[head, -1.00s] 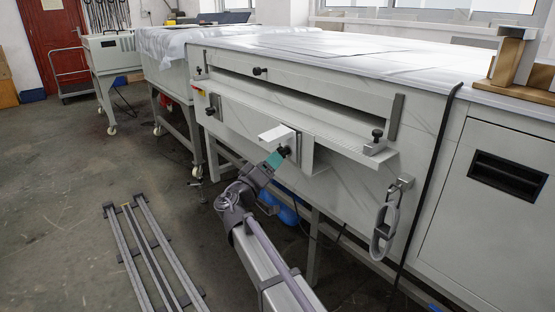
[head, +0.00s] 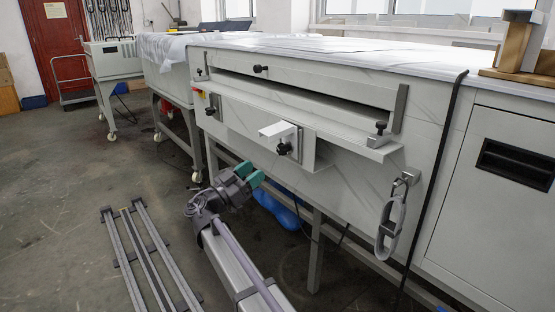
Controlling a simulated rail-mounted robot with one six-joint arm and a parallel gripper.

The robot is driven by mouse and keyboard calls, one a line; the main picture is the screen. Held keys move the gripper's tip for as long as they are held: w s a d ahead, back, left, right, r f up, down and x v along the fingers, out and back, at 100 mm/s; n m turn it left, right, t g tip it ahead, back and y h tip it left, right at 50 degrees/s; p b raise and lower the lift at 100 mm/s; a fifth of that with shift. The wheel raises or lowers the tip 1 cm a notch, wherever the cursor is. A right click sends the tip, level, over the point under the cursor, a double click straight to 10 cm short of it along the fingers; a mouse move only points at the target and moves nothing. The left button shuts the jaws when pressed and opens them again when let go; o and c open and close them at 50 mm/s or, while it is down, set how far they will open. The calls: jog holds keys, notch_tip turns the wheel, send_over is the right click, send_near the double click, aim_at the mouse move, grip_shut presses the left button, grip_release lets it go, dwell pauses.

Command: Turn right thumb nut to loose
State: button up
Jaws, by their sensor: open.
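Several black thumb nuts show on the front of the white plate processor (head: 345,185). The rightmost nut (head: 380,127) stands on a small metal block at the right end of the ledge. Another nut (head: 283,148) is on the front of the middle bracket (head: 281,129). A third nut (head: 210,111) is at the left end, and an upper nut (head: 260,69) is above the slot. My gripper (head: 252,174), with teal fingers, is open and empty. It is below and left of the middle bracket's nut, apart from it. Whether any nut is loose cannot be told.
A grey loop handle (head: 389,228) hangs at the processor's lower right, near a black cable (head: 433,160). Metal rails (head: 147,257) lie on the floor at lower left. A blue object (head: 279,208) is under the machine. The floor at left is open.

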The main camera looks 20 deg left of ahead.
aim_at(279, 152)
jog(key=shift+m, duration=0.3)
jog(key=p+x, duration=0.4)
jog(key=x, duration=0.6)
jog(key=shift+s+r, duration=0.15)
jog(key=shift+w+d+r, duration=0.1)
jog(key=shift+w+d, duration=0.25)
jog(key=c, duration=0.6)
jog(key=n+y, duration=0.1)
jog(key=n, duration=0.1)
jog(key=n+t+y, duration=0.1)
jog(key=n, duration=0.2)
jog(key=shift+s+d, duration=0.1)
jog(key=shift+c, duration=0.2)
jog(key=shift+n+t+y, duration=0.3)
jog(key=shift+n+y, duration=0.3)
jog(key=shift+n, duration=0.5)
jog(key=o, duration=0.6)
